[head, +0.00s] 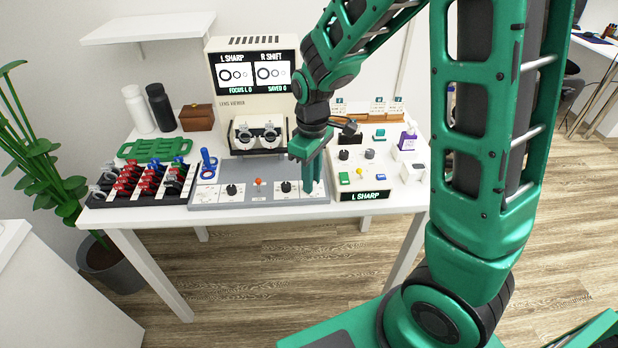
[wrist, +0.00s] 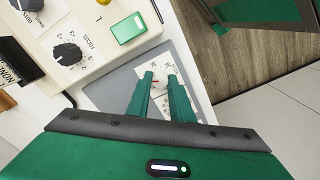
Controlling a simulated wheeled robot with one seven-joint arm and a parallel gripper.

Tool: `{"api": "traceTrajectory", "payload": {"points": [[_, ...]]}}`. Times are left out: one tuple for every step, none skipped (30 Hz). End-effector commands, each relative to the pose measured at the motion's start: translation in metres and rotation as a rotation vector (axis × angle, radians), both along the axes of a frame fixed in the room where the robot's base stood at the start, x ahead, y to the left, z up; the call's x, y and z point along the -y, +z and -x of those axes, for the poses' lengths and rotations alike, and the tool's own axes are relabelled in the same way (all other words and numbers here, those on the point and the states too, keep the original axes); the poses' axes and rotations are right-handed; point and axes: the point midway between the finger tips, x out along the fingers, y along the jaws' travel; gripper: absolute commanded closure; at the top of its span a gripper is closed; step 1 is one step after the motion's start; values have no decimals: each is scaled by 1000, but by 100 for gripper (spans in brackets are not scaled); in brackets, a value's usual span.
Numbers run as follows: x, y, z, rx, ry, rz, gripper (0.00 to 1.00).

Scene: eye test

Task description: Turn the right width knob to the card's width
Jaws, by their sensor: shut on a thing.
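My gripper (head: 312,188) points down at the right end of the grey panel (head: 262,201) on the table. Its fingers (wrist: 160,80) are closed around a small pale knob with a red mark (wrist: 160,84), which I take as the right width knob. The fingers hide most of it. In the head view my fingers cover the knob. Printed marks lie on the white plate beside it, too small to read. Small cards (head: 378,106) stand in a wooden holder at the back right; their writing is too small to read.
A black knob (head: 286,187) and a red-orange stick (head: 259,182) stand left of my gripper. The white control box (head: 390,184) is close on its right, with a black knob (wrist: 67,54) and a green button (wrist: 130,29). The lens viewer (head: 226,95) stands behind.

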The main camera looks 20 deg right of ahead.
Motion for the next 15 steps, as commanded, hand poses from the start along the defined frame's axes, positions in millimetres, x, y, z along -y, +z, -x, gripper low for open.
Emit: {"api": "traceTrajectory", "payload": {"points": [[2,1,-3,8,-48,1,100],[2,1,-3,8,-77,2,100],[2,1,-3,8,-115,2,100],[2,1,-3,8,-142,2,100],[2,2,-3,8,-170,2,100],[2,2,-4,9,-206,1,100],[2,2,-4,9,-233,1,100],[2,2,-4,9,-258,1,100],[2,2,-4,9,-291,2,100],[2,2,-4,10,-315,1,100],[2,2,-4,10,-338,1,100],[2,2,-4,10,-367,1,100],[2,2,-4,10,-389,1,100],[2,2,-4,10,-408,0,100],[2,2,-4,10,-433,0,100]]}}
